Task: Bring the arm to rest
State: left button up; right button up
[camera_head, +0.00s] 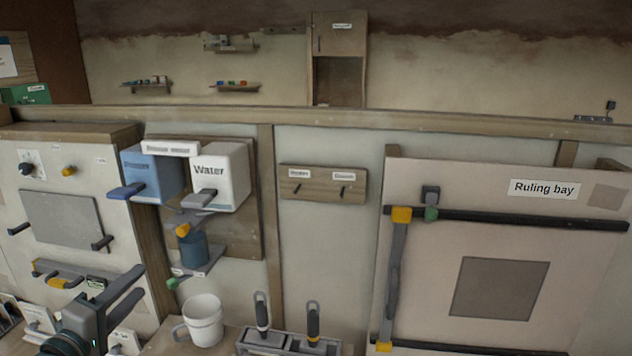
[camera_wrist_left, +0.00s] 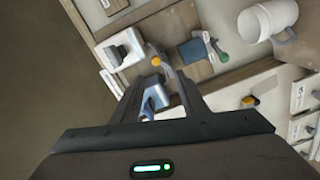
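My left gripper (camera_head: 130,292) shows at the lower left of the head view, in front of the left wall panel. Its two dark fingers are apart with nothing between them. In the left wrist view the fingers (camera_wrist_left: 158,95) also stand apart, with the dispensers behind the gap. My right gripper is in neither view.
A white mug (camera_head: 203,320) stands on the bench below a blue dispenser and a white "Water" dispenser (camera_head: 220,178). A holder (camera_head: 288,344) with two dark-handled tools is to its right. The "Ruling bay" board (camera_head: 590,250) with its rails fills the right side.

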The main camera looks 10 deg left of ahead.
pick_arm(q)
jog(key=s+d+f+m+g, duration=0.3)
jog(key=s+d+f, duration=0.1)
jog(key=f, duration=0.4)
jog(key=s+d+f+m+g, duration=0.2)
jog(key=s+d+f+m, duration=0.15)
jog(key=f, duration=0.45)
jog(key=s+d+f+m+g, duration=0.25)
jog(key=s+d+f, duration=0.2)
jog(key=f, duration=0.35)
jog(key=s+d+f+m+g, duration=0.2)
jog(key=s+f, duration=0.2)
jog(key=s, duration=0.3)
jog(key=s+d+f+m+g+y, duration=0.1)
jog(key=s+d+f+m+g, duration=0.15)
jog(key=s, duration=0.45)
jog(key=s+d+f+m+g, duration=0.2)
jog(key=s+d+f+m, duration=0.15)
jog(key=s, duration=0.25)
notch_tip(320, 180, down, 33)
jog(key=g+b, duration=0.1)
jog(key=b, duration=0.4)
jog(key=s+a+f+b, duration=0.2)
jog(key=s+f, duration=0.7)
jog(key=f, duration=0.2)
jog(key=s+a+f+g+b, duration=0.1)
jog(key=s+a+f+b, duration=0.1)
jog(key=s+f, duration=0.8)
notch_tip(320, 180, down, 2)
jog(key=shift+n+g+y, duration=0.3)
